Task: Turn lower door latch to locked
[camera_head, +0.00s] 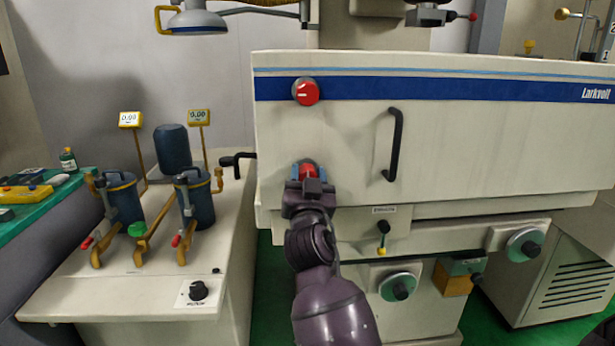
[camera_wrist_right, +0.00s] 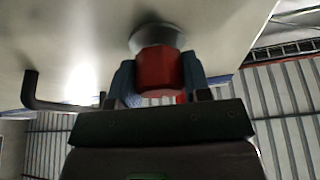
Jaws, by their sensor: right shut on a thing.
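The lower door latch (camera_head: 308,170) is a red knob on the left part of the white machine door (camera_head: 345,140). My right gripper (camera_head: 308,176) is at the latch and covers much of it in the head view. In the right wrist view the gripper (camera_wrist_right: 160,85) has its blue fingers on both sides of the red latch knob (camera_wrist_right: 158,70), shut on it. The knob's round grey base (camera_wrist_right: 155,38) meets the door behind it. The latch's pointer mark is hidden. The upper red latch (camera_head: 306,91) sits above on the blue stripe. My left gripper is in neither view.
A black door handle (camera_head: 393,145) stands out to the right of the latch. Filter canisters (camera_head: 196,200) stand on the side cabinet at left. Round handwheels (camera_head: 399,288) are below.

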